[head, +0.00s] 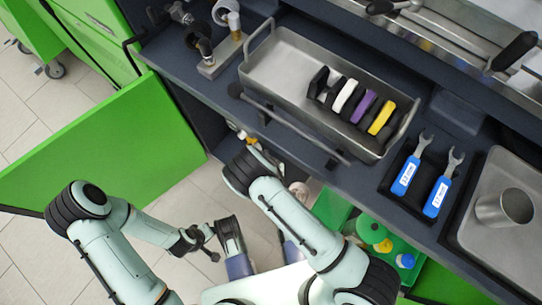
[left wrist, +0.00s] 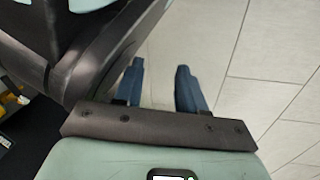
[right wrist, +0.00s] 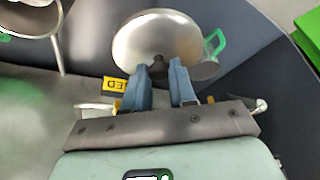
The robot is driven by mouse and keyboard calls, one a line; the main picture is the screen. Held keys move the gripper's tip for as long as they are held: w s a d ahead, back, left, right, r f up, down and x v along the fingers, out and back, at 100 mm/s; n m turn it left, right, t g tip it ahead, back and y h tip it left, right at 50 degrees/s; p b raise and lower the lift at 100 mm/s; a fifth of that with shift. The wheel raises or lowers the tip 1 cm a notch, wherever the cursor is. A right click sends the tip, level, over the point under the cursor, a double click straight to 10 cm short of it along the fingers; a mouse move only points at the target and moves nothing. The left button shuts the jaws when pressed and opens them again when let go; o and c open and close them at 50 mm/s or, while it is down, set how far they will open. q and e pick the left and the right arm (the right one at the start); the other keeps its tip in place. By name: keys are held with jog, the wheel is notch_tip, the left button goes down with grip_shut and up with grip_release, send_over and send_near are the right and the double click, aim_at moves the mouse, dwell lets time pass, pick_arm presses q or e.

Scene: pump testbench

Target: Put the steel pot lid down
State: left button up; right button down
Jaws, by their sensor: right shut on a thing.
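The steel pot lid (right wrist: 158,36) is a round shiny disc with a dark knob, seen in the right wrist view. My right gripper (right wrist: 163,72) is shut on the lid by its knob, with the disc beyond the fingertips. The surface under the lid is hard to make out, so I cannot tell whether the lid touches anything. In the head view, the lid and the right fingertips are hidden. My left gripper (left wrist: 161,76) is open and empty, above the tiled floor.
In the right wrist view, a small steel vessel (right wrist: 205,70), a green handle (right wrist: 215,42) and a yellow tag (right wrist: 115,86) are close to the lid. On the bench, a steel tray (head: 283,48) holds coloured parts beside two blue-handled wrenches (head: 405,178). A green door (head: 115,150) stands open.

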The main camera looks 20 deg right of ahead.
notch_tip(320, 180, down, 6)
jog(key=shift+d+f+b, duration=0.1)
jog(key=shift+f+b, duration=0.15)
jog(key=shift+b, duration=0.95)
notch_tip(320, 180, down, 4)
jog(key=shift+f+b, duration=0.1)
jog(key=shift+b, duration=0.7)
pick_arm(q)
jog(key=s+f+g, duration=0.2)
jog(key=s+f, duration=0.2)
jog(key=s, duration=0.3)
jog(key=shift+a+f+n+g, duration=0.25)
jog(key=shift+a+n+g, duration=0.05)
jog(key=shift+a+g, duration=0.1)
jog(key=shift+s, duration=0.1)
pick_arm(e)
jog(key=c, duration=0.9)
grip_release()
jog(key=shift+f, duration=0.1)
